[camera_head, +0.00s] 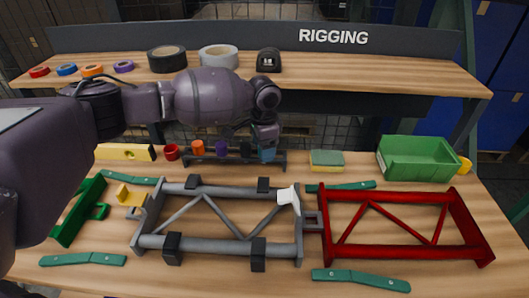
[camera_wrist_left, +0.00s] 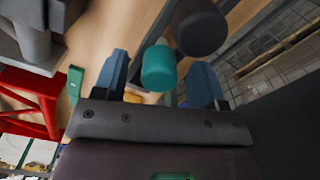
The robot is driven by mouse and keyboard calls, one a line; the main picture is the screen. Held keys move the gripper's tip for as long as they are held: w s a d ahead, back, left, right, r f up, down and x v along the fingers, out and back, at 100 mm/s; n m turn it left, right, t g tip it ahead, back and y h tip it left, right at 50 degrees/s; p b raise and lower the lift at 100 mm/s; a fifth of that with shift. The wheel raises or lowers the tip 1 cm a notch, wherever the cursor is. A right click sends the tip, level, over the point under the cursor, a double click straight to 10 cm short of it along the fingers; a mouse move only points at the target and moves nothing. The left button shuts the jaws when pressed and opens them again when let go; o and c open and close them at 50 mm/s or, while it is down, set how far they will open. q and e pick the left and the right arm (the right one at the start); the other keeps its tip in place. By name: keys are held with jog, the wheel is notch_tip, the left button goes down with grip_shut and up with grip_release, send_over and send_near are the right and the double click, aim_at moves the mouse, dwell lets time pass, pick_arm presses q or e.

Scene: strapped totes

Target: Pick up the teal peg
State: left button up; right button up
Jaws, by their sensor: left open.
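The teal peg (camera_wrist_left: 158,68) shows in the left wrist view as a rounded cylinder between the two blue fingers of my left gripper (camera_wrist_left: 160,78). The fingers are apart, with a visible gap on each side of the peg. In the head view my left gripper (camera_head: 266,153) points down at the right end of the dark peg rack (camera_head: 190,159). There the gripper hides most or all of the teal peg. A black peg (camera_head: 245,149) stands just left of the gripper; a dark cylinder also shows beside the teal peg in the left wrist view (camera_wrist_left: 199,27).
Purple (camera_head: 222,146) and orange (camera_head: 197,147) pegs stand farther left along the rack. A sponge (camera_head: 326,161) and a green bin (camera_head: 418,158) lie to the right. Grey (camera_head: 220,244) and red (camera_head: 400,250) frames fill the front. The shelf (camera_head: 330,68) is behind.

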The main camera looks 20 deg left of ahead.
pick_arm(q)
jog(key=shift+r, duration=0.15)
jog(key=c, duration=0.9)
jog(key=shift+c, duration=0.7)
pick_arm(e)
jog(key=shift+d, duration=0.15)
pick_arm(q)
jog(key=shift+r, duration=0.5)
notch_tip(320, 180, up, 24)
jog(key=p, duration=0.6)
jog(key=shift+p, duration=0.35)
pick_arm(e)
notch_tip(320, 180, up, 8)
jog(key=w+t, duration=0.1)
jog(key=shift+w+f, duration=0.15)
jog(key=shift+w, duration=0.05)
